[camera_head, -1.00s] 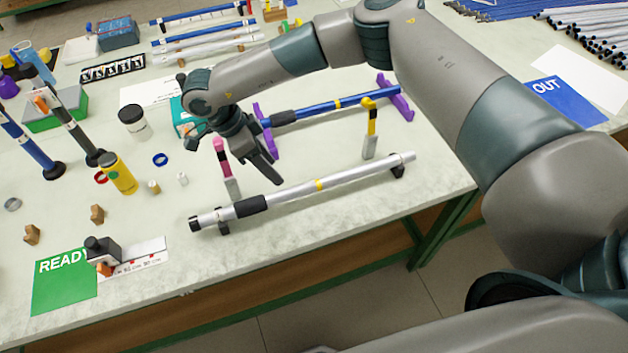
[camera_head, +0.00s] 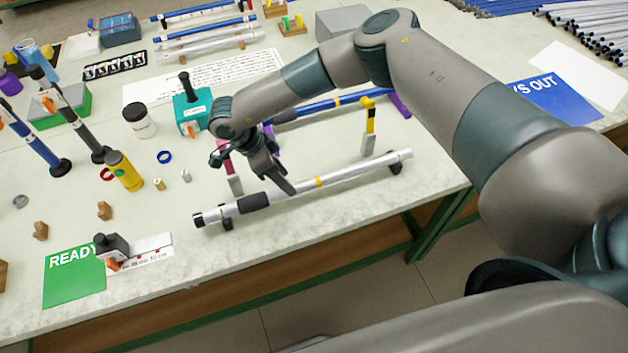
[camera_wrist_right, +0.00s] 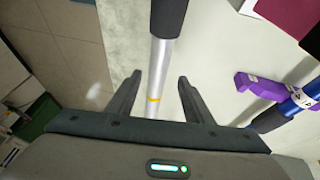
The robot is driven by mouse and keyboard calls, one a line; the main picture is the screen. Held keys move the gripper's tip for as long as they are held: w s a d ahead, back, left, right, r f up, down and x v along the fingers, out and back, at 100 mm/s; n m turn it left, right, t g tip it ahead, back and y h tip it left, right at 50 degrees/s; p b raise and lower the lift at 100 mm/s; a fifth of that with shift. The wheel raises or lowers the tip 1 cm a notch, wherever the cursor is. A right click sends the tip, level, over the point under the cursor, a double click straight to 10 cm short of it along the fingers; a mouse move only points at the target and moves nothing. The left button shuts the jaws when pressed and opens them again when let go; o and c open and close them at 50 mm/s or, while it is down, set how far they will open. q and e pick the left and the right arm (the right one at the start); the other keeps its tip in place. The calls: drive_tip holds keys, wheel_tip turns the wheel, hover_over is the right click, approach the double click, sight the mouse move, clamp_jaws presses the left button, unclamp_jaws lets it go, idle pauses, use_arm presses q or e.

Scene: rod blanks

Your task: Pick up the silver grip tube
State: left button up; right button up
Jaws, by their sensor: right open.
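The silver grip tube (camera_head: 338,177) has a black grip sleeve near its left end and a yellow band. It lies across two low dark supports near the table's front edge. My right gripper (camera_head: 282,183) is open just above and behind the tube, near the sleeve. In the right wrist view the tube (camera_wrist_right: 160,75) runs between the two open fingers (camera_wrist_right: 158,90), with its dark grip (camera_wrist_right: 168,15) beyond the fingertips. The head view does not show whether the fingers reach down around it. My left gripper is not in view.
A pink-topped post (camera_head: 235,184) and a yellow-topped post (camera_head: 369,130) stand just behind the tube. A blue tube (camera_head: 322,105) on purple supports lies farther back. A green READY mat (camera_head: 74,276) is at front left. The table is clear in front of the tube.

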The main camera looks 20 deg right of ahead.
sight(314, 184)
drive_tip(key=shift+s+d+f+p, duration=0.35)
drive_tip(key=shift+f+p, duration=0.2)
drive_tip(key=shift+p, duration=0.2)
drive_tip(key=shift+p+x, duration=0.4)
drive_tip(key=shift+x, duration=0.65)
drive_tip(key=shift+d+f, duration=0.1)
drive_tip(key=shift+f, duration=0.25)
drive_tip(key=shift+c, duration=0.4)
clamp_jaws()
drive_tip(key=shift+r, duration=0.15)
